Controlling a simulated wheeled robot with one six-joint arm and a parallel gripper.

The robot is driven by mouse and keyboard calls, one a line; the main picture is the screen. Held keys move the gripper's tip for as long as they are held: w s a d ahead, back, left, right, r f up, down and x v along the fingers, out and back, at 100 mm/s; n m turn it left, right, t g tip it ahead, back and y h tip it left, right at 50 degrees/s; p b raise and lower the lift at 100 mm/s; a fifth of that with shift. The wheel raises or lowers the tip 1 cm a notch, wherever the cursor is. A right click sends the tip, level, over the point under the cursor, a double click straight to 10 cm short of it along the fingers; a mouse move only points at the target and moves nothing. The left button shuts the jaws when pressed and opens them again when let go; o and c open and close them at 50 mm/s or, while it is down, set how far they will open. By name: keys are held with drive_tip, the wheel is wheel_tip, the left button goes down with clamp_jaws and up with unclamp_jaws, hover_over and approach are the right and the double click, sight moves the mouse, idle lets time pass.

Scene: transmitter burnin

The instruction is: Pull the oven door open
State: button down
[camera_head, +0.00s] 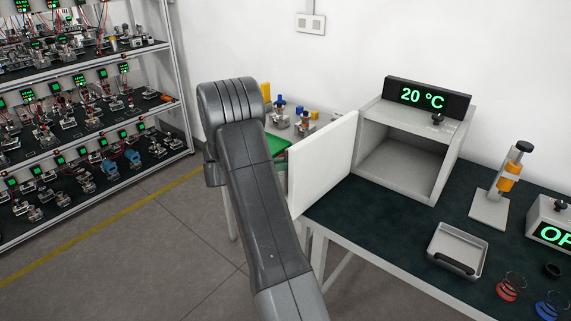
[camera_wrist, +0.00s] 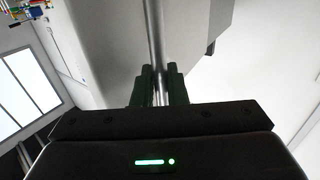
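The oven (camera_head: 408,152) stands on the dark bench with its front open and its grey chamber looking empty. Its display reads 20 °C. The white oven door (camera_head: 322,165) is swung wide open to the left of the chamber. My arm reaches to the door's outer side, and my gripper is hidden there in the head view. In the wrist view, my gripper (camera_wrist: 160,78) has its two dark fingers close on either side of the metal door handle (camera_wrist: 153,28), shut on it. The pale door face also shows in the wrist view (camera_wrist: 100,45).
A shallow metal tray (camera_head: 457,251) lies on the bench in front of the oven. An orange-and-black device (camera_head: 509,178) stands to its right, with red and blue items (camera_head: 510,286) near the front edge. Shelves of electronics (camera_head: 80,110) fill the left.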

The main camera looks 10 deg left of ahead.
drive_tip(key=c, duration=1.6)
unclamp_jaws()
drive_tip(key=shift+w+d, duration=0.1)
drive_tip(key=shift+d, duration=0.05)
drive_tip(key=shift+o, duration=0.2)
drive_tip(key=b+v, duration=0.2)
drive_tip(key=v, duration=1.2)
drive_tip(key=shift+d, duration=0.15)
drive_tip(key=p+x, duration=0.2)
drive_tip(key=x, duration=1.1)
drive_tip(key=shift+d, duration=0.3)
drive_tip(key=shift+w, duration=0.1)
